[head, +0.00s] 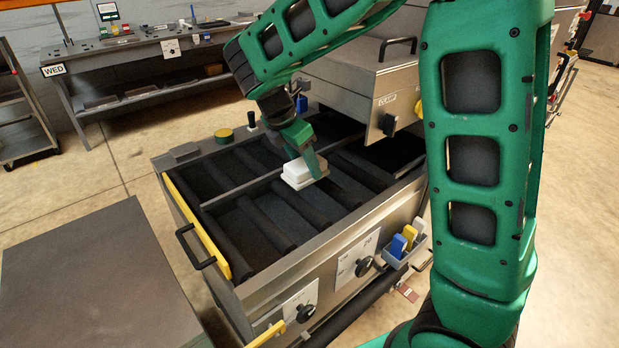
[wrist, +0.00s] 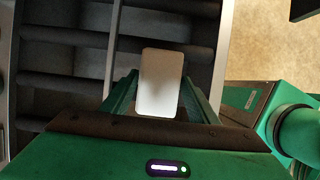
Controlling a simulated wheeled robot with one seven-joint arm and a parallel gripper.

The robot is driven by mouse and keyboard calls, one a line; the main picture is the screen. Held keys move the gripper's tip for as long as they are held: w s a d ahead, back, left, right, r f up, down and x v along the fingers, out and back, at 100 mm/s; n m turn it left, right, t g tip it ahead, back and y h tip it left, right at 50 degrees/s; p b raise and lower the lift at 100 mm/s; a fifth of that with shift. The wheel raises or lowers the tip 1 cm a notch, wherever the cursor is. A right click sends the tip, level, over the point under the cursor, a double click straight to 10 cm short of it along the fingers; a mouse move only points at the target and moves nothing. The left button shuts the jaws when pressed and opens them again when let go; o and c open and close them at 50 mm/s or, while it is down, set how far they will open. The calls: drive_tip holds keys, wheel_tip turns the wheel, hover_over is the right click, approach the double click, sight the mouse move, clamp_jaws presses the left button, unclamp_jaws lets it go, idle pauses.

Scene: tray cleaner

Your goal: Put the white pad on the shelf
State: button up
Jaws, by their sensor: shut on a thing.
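The white pad (head: 299,174) is a small pale block held between the fingers of my gripper (head: 308,160), above the roller bed of the metal machine (head: 330,238). In the wrist view the pad (wrist: 160,82) stands upright in the picture between the two green fingers of my gripper (wrist: 160,100). No gap shows between pad and fingers. A shelf is not clearly singled out. The bench at the back left (head: 150,92) has a lower shelf, and a rack with shelves (head: 28,140) stands at the far left edge.
A hooded box (head: 350,85) marked CLAMP stands right behind the pad. A caddy (head: 405,254) with blue, yellow and white pieces hangs on the machine's front. A yellow bar (head: 205,225) and handle line its left side. A grey flat-topped block (head: 95,270) stands left.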

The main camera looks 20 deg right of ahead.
drive_tip(key=shift+s+d+f, duration=0.15)
drive_tip(key=shift+d+f, duration=0.2)
drive_tip(key=shift+d, duration=0.15)
drive_tip(key=shift+s+d+f, duration=0.1)
drive_tip(key=shift+d+f, duration=0.2)
drive_tip(key=shift+d, duration=0.2)
drive_tip(key=shift+f, duration=1.95)
drive_tip(key=o, duration=1.1)
drive_tip(key=shift+f, duration=0.1)
drive_tip(key=shift+c, duration=0.2)
